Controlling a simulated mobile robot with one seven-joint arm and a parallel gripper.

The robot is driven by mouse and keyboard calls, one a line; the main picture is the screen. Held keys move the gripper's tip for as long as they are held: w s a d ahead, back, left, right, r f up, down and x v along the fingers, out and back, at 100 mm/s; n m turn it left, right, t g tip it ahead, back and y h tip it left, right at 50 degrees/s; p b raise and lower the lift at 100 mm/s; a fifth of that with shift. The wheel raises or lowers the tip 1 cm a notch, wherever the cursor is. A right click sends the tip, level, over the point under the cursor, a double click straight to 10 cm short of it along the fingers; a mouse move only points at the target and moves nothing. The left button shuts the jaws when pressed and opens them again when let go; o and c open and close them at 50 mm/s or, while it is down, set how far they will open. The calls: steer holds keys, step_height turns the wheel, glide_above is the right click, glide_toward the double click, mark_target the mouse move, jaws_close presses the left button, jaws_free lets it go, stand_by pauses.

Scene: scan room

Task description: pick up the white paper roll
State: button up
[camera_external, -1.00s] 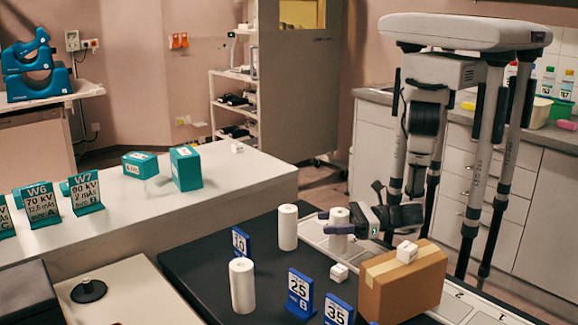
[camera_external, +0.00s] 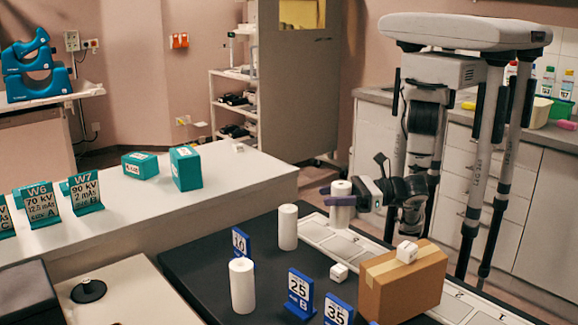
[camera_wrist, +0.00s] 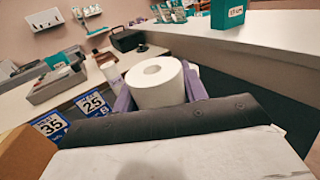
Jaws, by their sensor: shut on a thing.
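A white paper roll (camera_external: 341,214) stands upright between the purple fingers of my gripper (camera_external: 338,196), which is shut on it. The roll appears raised above the table, and my fingers hide part of its middle. In the wrist view the same roll (camera_wrist: 158,84) sits between the fingers of my gripper (camera_wrist: 158,92), its round top and core hole showing. Two other white rolls stand on the dark table, one (camera_external: 288,227) just left of my gripper and one (camera_external: 242,286) nearer the front.
Blue number signs (camera_external: 300,291) stand at the front. A white counter (camera_external: 235,180) lies behind.

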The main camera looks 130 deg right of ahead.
step_height(320, 180, up, 11)
steer(key=p, duration=0.6)
steer(key=shift+r+p, duration=0.9)
steer(key=w+d+r+m+g+h+b, duration=0.15)
steer(key=w+d+r, duration=0.25)
steer(key=d, duration=0.4)
steer(key=w+d+r+m+g+h+b, duration=0.1)
steer(key=w+d+r+m+g+h, duration=0.2)
steer(key=d, duration=0.5)
steer(key=w+d+r+m+g+h+b, duration=0.1)
steer(key=w+d+r, duration=0.4)
steer(key=d, duration=0.4)
steer(key=s+d+f+m+g+h+b, duration=0.1)
steer(key=s+d+m+g, duration=0.15)
steer(key=d, duration=0.95)
steer(key=s+d+f+m+g+h+b, duration=0.1)
steer(key=d+g, duration=0.3)
steer(key=d, duration=0.8)
step_height(320, 180, down, 20)
steer(key=p, duration=0.3)
steer(key=shift+a+f, duration=0.1)
